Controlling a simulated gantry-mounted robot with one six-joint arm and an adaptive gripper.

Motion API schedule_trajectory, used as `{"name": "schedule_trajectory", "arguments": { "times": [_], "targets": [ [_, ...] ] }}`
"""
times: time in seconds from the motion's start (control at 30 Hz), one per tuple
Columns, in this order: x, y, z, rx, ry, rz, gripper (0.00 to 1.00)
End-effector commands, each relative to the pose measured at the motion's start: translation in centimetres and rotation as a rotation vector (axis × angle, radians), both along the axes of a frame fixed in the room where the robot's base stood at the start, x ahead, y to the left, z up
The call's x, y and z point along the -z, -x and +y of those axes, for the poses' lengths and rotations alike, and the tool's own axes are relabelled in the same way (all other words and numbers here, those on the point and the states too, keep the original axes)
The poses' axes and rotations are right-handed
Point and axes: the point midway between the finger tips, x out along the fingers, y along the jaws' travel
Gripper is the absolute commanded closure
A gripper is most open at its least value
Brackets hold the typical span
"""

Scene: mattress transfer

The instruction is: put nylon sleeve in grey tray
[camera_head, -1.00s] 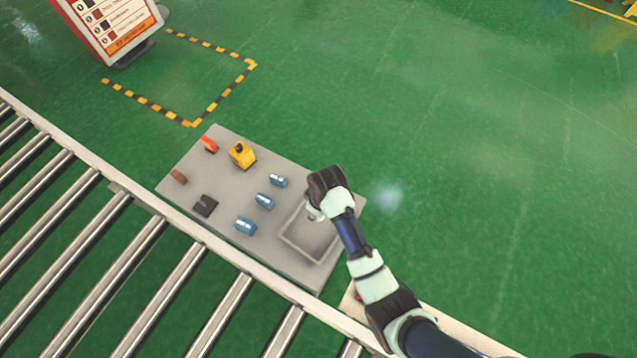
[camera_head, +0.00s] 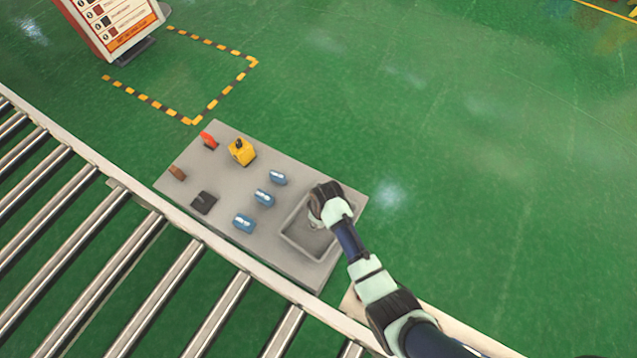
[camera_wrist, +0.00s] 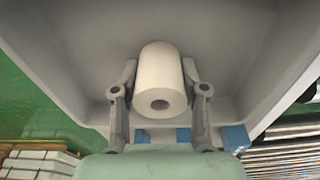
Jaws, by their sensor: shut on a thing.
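The nylon sleeve (camera_wrist: 161,74), a white cylinder with a hole in its end, sits between the two fingers of my gripper (camera_wrist: 160,88) in the wrist view. The fingers are shut on its sides. In the head view my gripper (camera_head: 322,207) is over the far part of the grey tray (camera_head: 303,252), and the sleeve shows only as a small pale patch below it. The tray's interior fills most of the wrist view behind the sleeve. I cannot tell whether the sleeve touches the tray floor.
The tray stands on a grey table (camera_head: 225,150). Left of it are several blue blocks (camera_head: 264,198), a black part (camera_head: 204,202), a brown piece (camera_head: 177,173), a yellow block (camera_head: 242,152) and a red part (camera_head: 208,140). A roller conveyor (camera_head: 165,265) runs along the near side.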

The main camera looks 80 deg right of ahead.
Motion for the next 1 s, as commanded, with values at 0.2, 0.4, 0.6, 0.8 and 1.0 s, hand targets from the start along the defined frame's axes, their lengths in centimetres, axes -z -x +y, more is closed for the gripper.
{"name": "schedule_trajectory", "arguments": {
  "times": [0.2, 0.4, 0.6, 0.8, 1.0],
  "targets": [
    [0.1, 0.0, 0.0, 0.0, 0.0, 0.0, 0.32],
    [0.1, 0.0, 0.0, 0.0, 0.0, 0.0, 0.32],
    [-1.2, 0.1, 0.0, 0.0, 0.001, -0.001, 0.32],
    [-6.2, 0.6, 0.2, 0.0, 0.003, -0.002, 0.32],
    [-10.4, 1.1, 0.4, 0.0, 0.002, -0.002, 0.32]
  ]
}}
